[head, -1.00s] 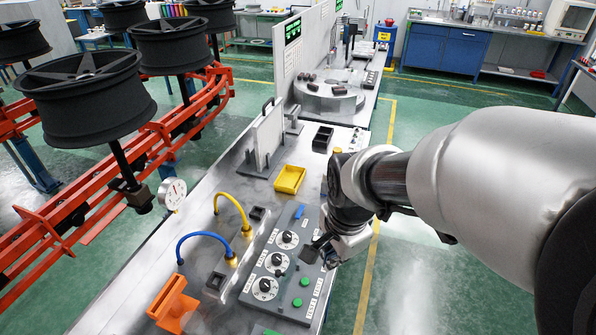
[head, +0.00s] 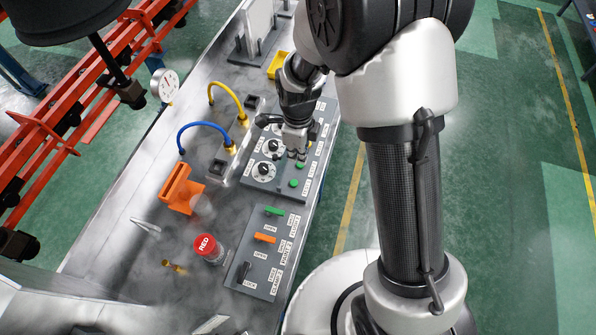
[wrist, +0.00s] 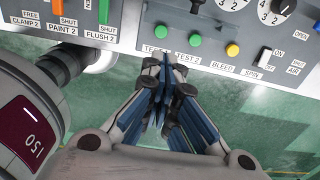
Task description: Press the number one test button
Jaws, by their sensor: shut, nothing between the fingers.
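The dark grey test panel (head: 263,189) on the metal bench carries two green buttons. The button nearer the lever panel is the first one (head: 294,182). In the wrist view it is the left green button (wrist: 160,30), its label partly hidden by my fingers. The second green button (head: 300,165) sits beside it, labelled TEST 2 in the wrist view (wrist: 194,40). My gripper (head: 298,152) is over the panel's right side, shut and empty. In the wrist view its closed fingertips (wrist: 163,60) are just below the first button in the picture. Contact cannot be told.
Round dials (head: 264,170) fill the panel's left side. A lever panel (head: 262,253) and a red knob (head: 208,247) are nearer. Blue and yellow hoses arch behind.

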